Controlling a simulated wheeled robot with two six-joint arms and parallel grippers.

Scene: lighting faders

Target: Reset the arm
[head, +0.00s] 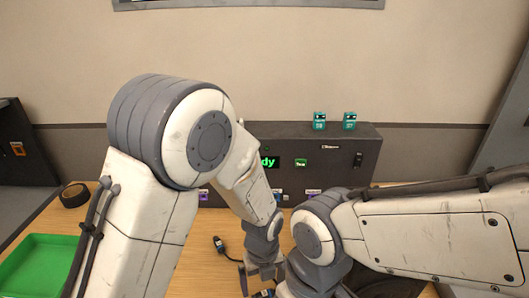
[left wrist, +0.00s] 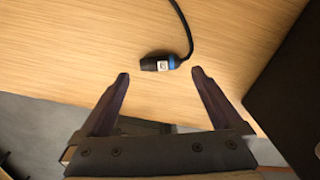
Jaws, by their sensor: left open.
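My left gripper (head: 262,284) is low in the middle of the head view, small and partly cut off by the bottom edge. In the left wrist view the left gripper (left wrist: 160,75) has its two dark fingers spread apart with nothing between them. Just beyond its fingertips, a black cable connector (left wrist: 152,64) with a blue ring and white label lies on the wood table (left wrist: 60,45). My right arm reaches in from the right of the head view; its fingers do not show.
A dark console (head: 345,160) with green displays stands at the back, partly hidden by my left arm. Two teal boxes (head: 320,121) (head: 350,121) sit on it. A green tray (head: 40,262) and a dark roll (head: 75,195) are at the left. Another black connector (head: 219,243) lies on the table.

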